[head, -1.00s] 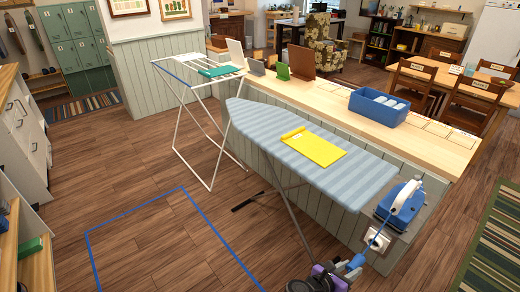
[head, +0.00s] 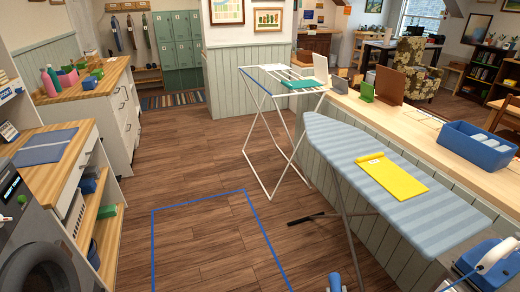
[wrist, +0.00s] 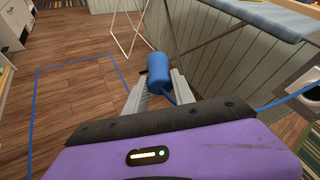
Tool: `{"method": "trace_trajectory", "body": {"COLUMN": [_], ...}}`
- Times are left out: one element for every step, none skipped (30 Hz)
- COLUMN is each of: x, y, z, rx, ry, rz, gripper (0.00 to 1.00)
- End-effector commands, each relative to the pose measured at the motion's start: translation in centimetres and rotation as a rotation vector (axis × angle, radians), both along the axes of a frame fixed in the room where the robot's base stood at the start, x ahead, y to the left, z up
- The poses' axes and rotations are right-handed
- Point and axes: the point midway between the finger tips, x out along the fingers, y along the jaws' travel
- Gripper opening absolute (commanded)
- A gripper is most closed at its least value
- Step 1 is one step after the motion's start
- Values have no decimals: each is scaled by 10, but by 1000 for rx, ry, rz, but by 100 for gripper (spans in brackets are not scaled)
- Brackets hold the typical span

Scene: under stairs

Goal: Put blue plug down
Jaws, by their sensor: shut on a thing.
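The blue plug (wrist: 160,68) is a blue rounded cylinder between the fingers of my gripper (wrist: 161,88) in the wrist view. My gripper is shut on it and holds it above the wooden floor. In the head view the plug (head: 335,281) shows at the bottom edge, and most of my gripper is out of frame there.
A blue taped outline (head: 200,202) marks clear floor to the left. A dark strip-like object (head: 308,218) lies on the floor near the board's legs. A white drying rack (head: 275,130) stands behind. A yellow folded item (head: 392,176) lies on the board. Counters line the left.

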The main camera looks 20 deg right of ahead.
Motion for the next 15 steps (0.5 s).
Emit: {"method": "trace_trajectory", "body": {"x": [0, 0, 0, 0, -1, -2, -3, -3, -5, -6, -7, -9, -11, -12, -13], "y": [16, 24, 33, 40, 46, 55, 60, 65, 72, 77, 81, 86, 90, 93, 98], "z": [2, 5, 8, 9, 11, 13, 14, 16, 17, 17, 17, 17, 16, 16, 14], "rx": [-1, 0, -1, 0, -2, -1, -2, -2, -2, -3, -2, -2, -2, -1, -1], "ry": [-2, -1, -1, -1, 0, 0, 0, 0, 1, 2, 1, 2, 3, 3, 2], "rz": [69, 103, 145, 174, 201, 237, 260, 283, 311, 331, 349, 372, 386, 400, 419], "gripper": [0, 0, 0, 0, 0, 0, 0, 0, 0, 0, 0, 0, 0, 0, 0]}}
